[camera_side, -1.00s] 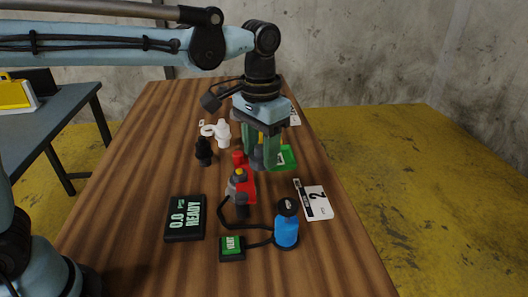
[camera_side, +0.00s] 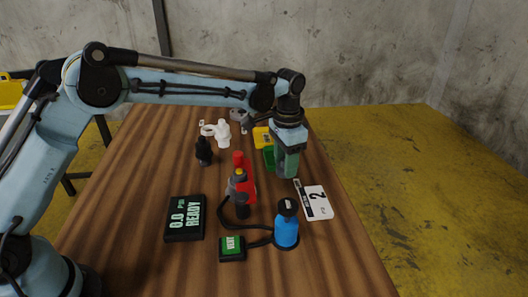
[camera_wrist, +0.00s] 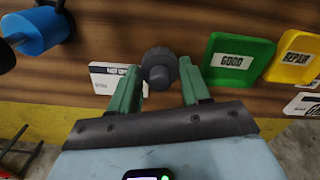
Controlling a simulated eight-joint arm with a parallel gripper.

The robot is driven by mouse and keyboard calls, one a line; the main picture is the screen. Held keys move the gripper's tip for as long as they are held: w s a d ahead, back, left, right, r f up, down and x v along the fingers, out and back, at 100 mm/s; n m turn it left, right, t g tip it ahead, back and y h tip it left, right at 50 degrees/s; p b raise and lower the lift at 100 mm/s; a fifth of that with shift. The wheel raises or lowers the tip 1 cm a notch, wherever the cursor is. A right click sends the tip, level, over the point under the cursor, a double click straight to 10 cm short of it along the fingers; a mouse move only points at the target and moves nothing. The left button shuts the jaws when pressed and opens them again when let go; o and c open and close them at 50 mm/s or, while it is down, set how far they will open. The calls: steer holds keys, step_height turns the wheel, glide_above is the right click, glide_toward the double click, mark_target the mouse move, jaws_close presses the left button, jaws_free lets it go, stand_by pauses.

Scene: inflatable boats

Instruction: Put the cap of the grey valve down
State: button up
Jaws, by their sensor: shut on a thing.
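My gripper (camera_side: 285,172) has green fingers and hangs low over the right side of the table, in front of the green tray. In the wrist view my gripper (camera_wrist: 161,84) is shut on a dark grey ribbed cap (camera_wrist: 159,66) between its fingertips. The cap is hidden behind the fingers in the side view. I cannot tell whether it touches the table. A grey valve-like part (camera_side: 239,116) stands farther back on the table, partly hidden by my arm.
A green GOOD tray (camera_wrist: 237,52) and yellow REPAIR tray (camera_wrist: 295,58) lie beside the gripper. A white card (camera_side: 316,203) lies in front. A white valve (camera_side: 222,134), black part (camera_side: 204,150), red tool (camera_side: 248,189), blue device (camera_side: 286,232) and gauge (camera_side: 185,218) are nearby.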

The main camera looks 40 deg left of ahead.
mark_target(284, 189)
steer(key=shift+f, duration=2.6)
steer(key=shift+f, duration=0.1)
steer(key=o, duration=1)
